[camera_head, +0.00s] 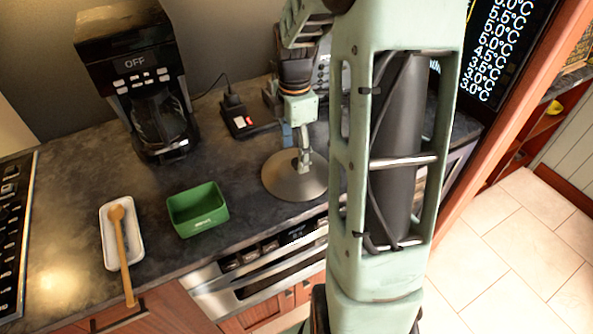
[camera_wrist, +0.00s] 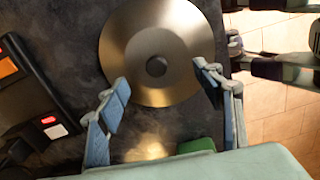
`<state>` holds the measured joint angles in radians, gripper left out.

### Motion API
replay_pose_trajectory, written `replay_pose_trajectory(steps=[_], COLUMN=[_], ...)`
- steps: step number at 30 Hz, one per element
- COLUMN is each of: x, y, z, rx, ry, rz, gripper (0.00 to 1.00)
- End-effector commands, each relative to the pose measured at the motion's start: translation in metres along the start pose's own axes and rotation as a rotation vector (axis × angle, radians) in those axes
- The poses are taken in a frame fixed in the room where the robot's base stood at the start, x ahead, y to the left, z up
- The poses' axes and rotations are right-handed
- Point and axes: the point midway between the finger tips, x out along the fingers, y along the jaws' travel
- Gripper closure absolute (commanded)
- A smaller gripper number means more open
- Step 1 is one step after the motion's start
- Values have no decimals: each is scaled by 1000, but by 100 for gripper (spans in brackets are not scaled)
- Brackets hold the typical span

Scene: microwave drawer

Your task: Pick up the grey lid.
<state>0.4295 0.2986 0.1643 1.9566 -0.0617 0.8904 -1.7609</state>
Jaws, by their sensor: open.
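The grey lid (camera_head: 283,182) lies on the dark counter near its front edge, a round metallic disc. In the wrist view the lid (camera_wrist: 135,35) shows with a small dark knob (camera_wrist: 156,66) at its middle. My gripper (camera_head: 303,155) is above the lid, pointing down, and partly hides the knob area in the head view. In the wrist view my gripper (camera_wrist: 162,75) is open, with one finger on each side of the knob and a gap to it. I cannot tell how high the fingertips are above the lid.
A green bowl (camera_head: 198,208) sits left of the lid, then a white tray (camera_head: 110,240) with a wooden spoon (camera_head: 122,255). A coffee maker (camera_head: 140,85) and a black device (camera_head: 240,120) stand behind. The counter's front edge is close to the lid.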

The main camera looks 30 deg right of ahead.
Motion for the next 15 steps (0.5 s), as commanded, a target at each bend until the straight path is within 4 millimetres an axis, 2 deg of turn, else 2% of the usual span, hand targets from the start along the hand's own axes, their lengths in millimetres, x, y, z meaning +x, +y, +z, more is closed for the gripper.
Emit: replay_pose_trajectory(steps=[7,15], x=[35,42], y=[2,3], z=[5,6], rx=[0,1], ry=[2,0], rz=[-4,0], gripper=[39,39])
